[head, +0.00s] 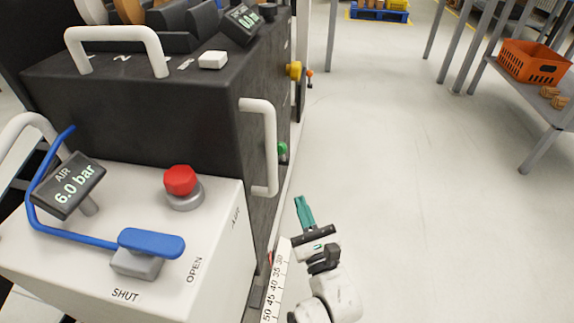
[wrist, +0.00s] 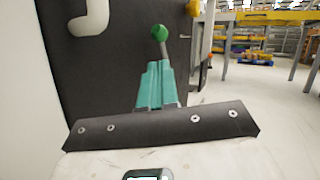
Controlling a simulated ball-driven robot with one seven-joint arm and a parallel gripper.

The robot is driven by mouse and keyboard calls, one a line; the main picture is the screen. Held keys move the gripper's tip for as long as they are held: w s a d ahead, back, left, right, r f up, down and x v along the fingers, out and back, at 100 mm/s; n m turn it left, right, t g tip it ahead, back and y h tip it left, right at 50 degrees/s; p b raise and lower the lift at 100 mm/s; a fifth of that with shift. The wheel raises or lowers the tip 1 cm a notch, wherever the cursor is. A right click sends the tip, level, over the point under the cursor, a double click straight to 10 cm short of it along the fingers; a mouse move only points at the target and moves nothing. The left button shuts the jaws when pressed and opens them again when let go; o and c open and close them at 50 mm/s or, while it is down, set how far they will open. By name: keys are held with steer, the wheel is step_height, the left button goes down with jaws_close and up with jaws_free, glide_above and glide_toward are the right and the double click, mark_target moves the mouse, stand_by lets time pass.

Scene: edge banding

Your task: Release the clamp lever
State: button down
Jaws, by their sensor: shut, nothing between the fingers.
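A lever with a green ball knob (wrist: 157,32) and a short grey stem stands out from the dark side of the machine. In the head view only a small part of the green knob (head: 283,151) shows, behind the white side handle. No label marks it as the clamp lever. My gripper (head: 303,203) has teal fingers, shut and empty, beside the machine and nearer the camera than the knob. In the wrist view the shut fingers (wrist: 155,68) point toward the lever; the knob appears just beyond their tips. I cannot tell the exact gap; no grip on it shows.
A white vertical handle (head: 266,148) juts from the machine side. The white panel carries a blue lever (head: 150,242) between SHUT and OPEN marks, a red button (head: 180,181) and an air display (head: 68,185). A white scale (head: 276,280) runs along the edge. Floor at right is clear.

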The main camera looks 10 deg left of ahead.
mark_target(284, 150)
steer(key=x, duration=1.1)
steer(key=shift+w+r, duration=0.15)
steer(key=shift+r, duration=0.15)
steer(key=p, duration=0.2)
steer(key=r+p, duration=0.1)
steer(key=shift+w+r+m+h+p, duration=0.15)
steer(key=shift+w+m+h+p, duration=0.1)
steer(key=shift+m+h+p, duration=0.1)
steer(key=w+r+m+g+h+p, duration=0.2)
steer(key=w+g+p, duration=0.3)
steer(key=w+p, duration=0.5)
steer(key=shift+d+m+g+h+p, duration=0.2)
steer(key=shift+m+g+h+p, duration=0.35)
steer(key=shift+p, duration=1.3)
steer(key=shift+w+r, duration=0.2)
